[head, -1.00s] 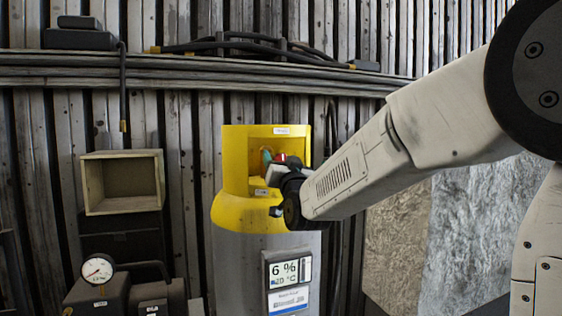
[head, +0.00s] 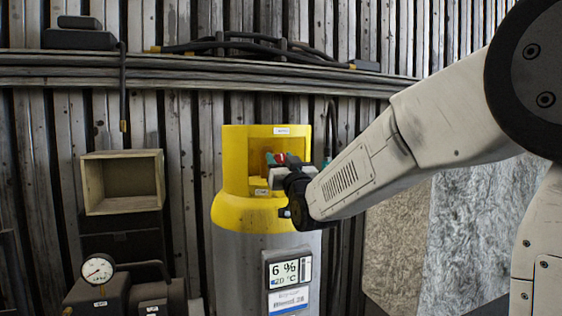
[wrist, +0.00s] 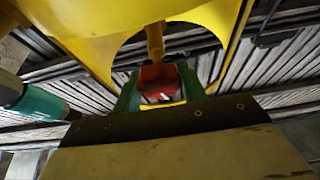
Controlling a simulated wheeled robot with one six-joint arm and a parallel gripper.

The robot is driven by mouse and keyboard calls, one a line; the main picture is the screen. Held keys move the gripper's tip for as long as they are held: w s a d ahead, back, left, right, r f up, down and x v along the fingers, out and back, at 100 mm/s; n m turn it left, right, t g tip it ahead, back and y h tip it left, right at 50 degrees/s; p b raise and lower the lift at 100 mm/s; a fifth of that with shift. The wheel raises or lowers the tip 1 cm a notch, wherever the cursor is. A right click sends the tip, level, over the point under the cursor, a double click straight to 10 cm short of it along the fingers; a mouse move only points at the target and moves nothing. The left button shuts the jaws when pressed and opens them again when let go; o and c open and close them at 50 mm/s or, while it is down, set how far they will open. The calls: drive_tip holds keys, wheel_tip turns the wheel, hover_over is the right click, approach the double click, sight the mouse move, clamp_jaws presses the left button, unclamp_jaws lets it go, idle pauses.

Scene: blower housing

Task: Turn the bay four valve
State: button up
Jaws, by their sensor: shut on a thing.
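The valve is a red knob (wrist: 159,82) on a brass stem, inside the opening of a yellow housing (head: 236,160). In the wrist view the knob sits between the two green fingers of my gripper (wrist: 157,92), which is shut on it. In the head view my gripper (head: 279,160) reaches into the housing opening from the right, and a bit of red shows at its tips. The gripper body hides part of the knob and the lower opening. Small labels sit above and below the opening; I cannot read them.
A grey cylinder below the housing carries a display (head: 287,272) reading 6 %. An open wooden box (head: 122,182) and a round gauge (head: 98,269) stand at left. Hoses lie on a ledge (head: 200,62) above. Insulation panels (head: 445,230) lean at right.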

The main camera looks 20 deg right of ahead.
drive_tip(key=n+y, duration=0.2)
drive_tip(key=n, duration=0.2)
drive_tip(key=n+y, duration=0.2)
drive_tip(key=n, duration=0.2)
drive_tip(key=shift+g, duration=0.4)
drive_tip(key=n+g+y, duration=0.1)
drive_tip(key=n, duration=0.2)
drive_tip(key=n+y, duration=0.1)
drive_tip(key=n, duration=0.2)
drive_tip(key=shift+a+g, duration=0.1)
drive_tip(key=shift+g, duration=0.3)
drive_tip(key=n+g, duration=0.1)
drive_tip(key=n, duration=0.1)
drive_tip(key=n+y, duration=0.1)
drive_tip(key=n, duration=0.2)
drive_tip(key=shift+f+g, duration=0.1)
drive_tip(key=shift+g, duration=0.3)
drive_tip(key=shift+a+f+n+g, duration=0.1)
drive_tip(key=shift+n+g, duration=0.7)
drive_tip(key=shift+n, duration=1.4)
drive_tip(key=o, duration=1)
drive_tip(key=shift+c, duration=0.2)
